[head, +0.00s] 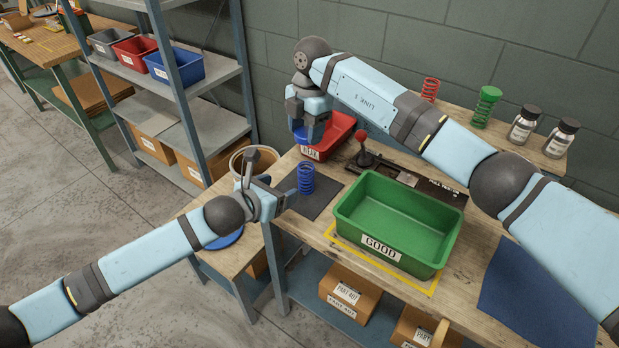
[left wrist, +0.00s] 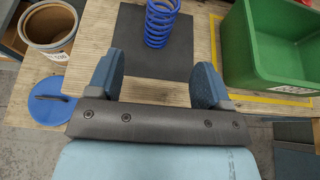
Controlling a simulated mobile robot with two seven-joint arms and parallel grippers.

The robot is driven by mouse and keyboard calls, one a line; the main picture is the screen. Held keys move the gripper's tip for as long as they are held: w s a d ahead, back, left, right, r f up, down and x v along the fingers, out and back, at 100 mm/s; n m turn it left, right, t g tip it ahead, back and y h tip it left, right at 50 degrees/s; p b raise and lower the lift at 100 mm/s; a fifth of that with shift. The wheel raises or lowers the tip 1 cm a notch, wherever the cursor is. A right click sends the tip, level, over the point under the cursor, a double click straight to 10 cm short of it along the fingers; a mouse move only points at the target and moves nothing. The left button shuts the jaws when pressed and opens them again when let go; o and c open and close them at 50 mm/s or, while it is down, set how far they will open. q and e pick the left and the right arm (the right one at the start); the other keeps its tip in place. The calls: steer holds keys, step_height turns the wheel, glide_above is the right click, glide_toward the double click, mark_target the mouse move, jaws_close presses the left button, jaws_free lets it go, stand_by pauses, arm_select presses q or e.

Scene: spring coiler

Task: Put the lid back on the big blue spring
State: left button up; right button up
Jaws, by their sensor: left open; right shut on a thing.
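The big blue spring (head: 306,178) stands upright on a dark mat (head: 325,199) near the left end of the bench. It also shows at the top of the left wrist view (left wrist: 162,22). My right gripper (head: 308,122) is shut on a blue lid (head: 309,134), held above and behind the spring, near the red bin. The lid is apart from the spring and partly hidden by the fingers. My left gripper (head: 287,195) is open and empty, just left of the spring, its fingers (left wrist: 160,75) pointing toward it without touching it.
A green GOOD bin (head: 398,216) stands right of the mat, a red bin (head: 337,138) behind it. A red-knobbed lever (head: 363,148) is between them. A round tub (left wrist: 50,28) and a blue disc (left wrist: 57,103) are on a lower surface at left.

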mark_target(301, 178)
arm_select(q)
steer(key=shift+s, duration=0.1)
arm_select(e)
steer(key=shift+s+a, duration=0.1)
arm_select(q)
steer(key=x, duration=1.2)
steer(key=shift+r, duration=0.1)
jaws_close()
arm_select(e)
steer(key=shift+f, duration=2.55)
